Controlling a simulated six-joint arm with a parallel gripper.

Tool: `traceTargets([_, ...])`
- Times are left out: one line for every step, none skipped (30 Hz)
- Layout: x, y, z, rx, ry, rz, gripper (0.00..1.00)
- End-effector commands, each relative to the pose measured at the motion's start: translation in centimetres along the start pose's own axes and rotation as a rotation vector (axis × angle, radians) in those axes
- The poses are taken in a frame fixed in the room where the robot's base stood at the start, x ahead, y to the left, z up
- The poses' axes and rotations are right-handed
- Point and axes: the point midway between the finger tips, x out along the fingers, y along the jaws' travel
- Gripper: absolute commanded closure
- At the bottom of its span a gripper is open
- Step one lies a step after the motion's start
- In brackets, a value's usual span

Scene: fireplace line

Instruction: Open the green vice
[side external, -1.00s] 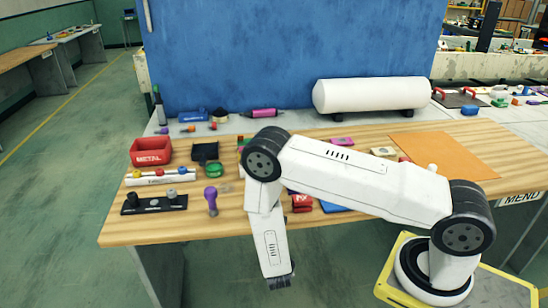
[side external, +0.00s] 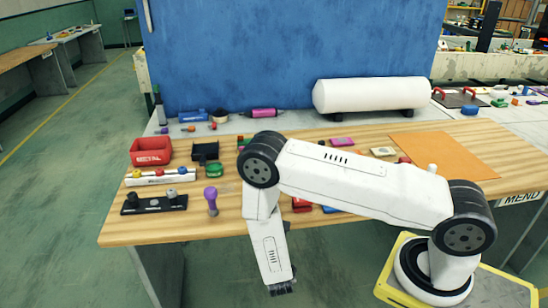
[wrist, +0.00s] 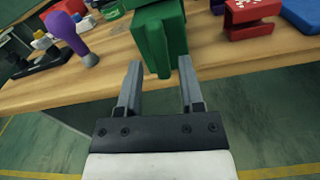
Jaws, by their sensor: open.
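The green vice (wrist: 158,28) stands at the near edge of the wooden bench, at the top middle of the wrist view. A narrow green part of it points down toward me at the bench edge. My gripper (wrist: 159,64) is open and empty. Its two grey fingers point at the vice, one to each side of the narrow part, and I cannot tell whether they touch it. In the side view my gripper (side external: 281,287) hangs low in front of the bench, and my arm hides the vice.
A purple-handled tool (wrist: 66,30) stands left of the vice. A red vice-like block (wrist: 250,14) and a blue item (wrist: 302,13) lie to its right. A red METAL bin (side external: 151,151) sits at the bench's left. The floor before the bench is clear.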

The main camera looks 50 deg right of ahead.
Motion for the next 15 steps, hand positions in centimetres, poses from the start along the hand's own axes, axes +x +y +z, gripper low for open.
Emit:
traceTargets([0.1,0.0,0.0,0.000,0.000,-0.001,0.52])
traceTargets([0.2,0.0,0.0,0.000,0.000,-0.001,0.52])
traceTargets([0.3,0.0,0.0,0.001,0.000,-0.001,0.52])
traceTargets([0.4,0.0,0.0,0.001,0.000,-0.001,0.52])
traceTargets([0.5,0.0,0.0,0.001,0.000,-0.001,0.52])
traceTargets([0.6,0.0,0.0,0.001,0.000,-0.001,0.52])
traceTargets([0.8,0.0,0.0,0.001,0.000,-0.001,0.52])
traceTargets([0.9,0.0,0.0,0.001,0.000,-0.002,0.52])
traceTargets([1.0,0.0,0.0,0.001,0.000,-0.002,0.52])
traceTargets([1.2,0.0,0.0,0.001,0.000,-0.002,0.52])
traceTargets([1.3,0.0,0.0,0.001,0.000,-0.002,0.52])
traceTargets([1.5,0.0,0.0,0.001,0.000,-0.002,0.52])
traceTargets([1.6,0.0,0.0,0.001,0.000,-0.001,0.52])
traceTargets([1.7,0.0,0.0,0.001,0.000,-0.001,0.52])
traceTargets([1.9,0.0,0.0,0.001,-0.001,-0.001,0.52])
